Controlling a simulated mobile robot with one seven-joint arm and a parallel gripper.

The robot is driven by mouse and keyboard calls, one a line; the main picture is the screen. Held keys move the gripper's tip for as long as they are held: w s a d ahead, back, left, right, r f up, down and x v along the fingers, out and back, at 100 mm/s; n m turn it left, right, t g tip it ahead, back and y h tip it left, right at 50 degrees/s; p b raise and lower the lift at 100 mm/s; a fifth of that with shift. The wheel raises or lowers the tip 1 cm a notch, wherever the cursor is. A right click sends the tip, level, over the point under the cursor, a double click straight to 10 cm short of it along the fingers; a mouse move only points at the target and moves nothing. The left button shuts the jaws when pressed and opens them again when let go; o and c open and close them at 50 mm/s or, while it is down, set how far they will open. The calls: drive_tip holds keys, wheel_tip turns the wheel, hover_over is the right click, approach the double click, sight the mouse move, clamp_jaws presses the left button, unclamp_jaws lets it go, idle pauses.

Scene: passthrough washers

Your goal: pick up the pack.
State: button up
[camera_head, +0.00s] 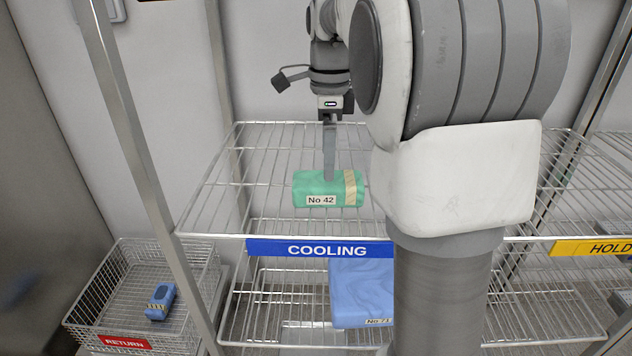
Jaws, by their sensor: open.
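A green wrapped pack (318,191) labelled "No 42", with a tan strip near its right end, lies on the upper wire shelf (225,208) above the blue "COOLING" sign. My gripper (329,172) points down at the pack, its visible finger reaching to the pack's top at the back. Only one finger shows clearly, so whether it touches the pack or stands just behind it cannot be told. The gripper is open, and the pack rests on the shelf. A blue pack (355,290) labelled roughly "No 71" lies on the shelf below, partly hidden by my arm.
A wire basket (95,290) marked "RETURN" stands at lower left with a small blue item (160,301) inside. Metal posts (140,150) frame the rack. A yellow "HOLD" sign (592,248) is at right. The upper shelf left of the green pack is clear.

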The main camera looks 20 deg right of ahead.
sight(328, 188)
wheel_tip(328, 188, down, 6)
drive_tip(key=shift+f+b, duration=0.15)
drive_tip(key=shift+b, duration=1.05)
drive_tip(key=c, duration=1.3)
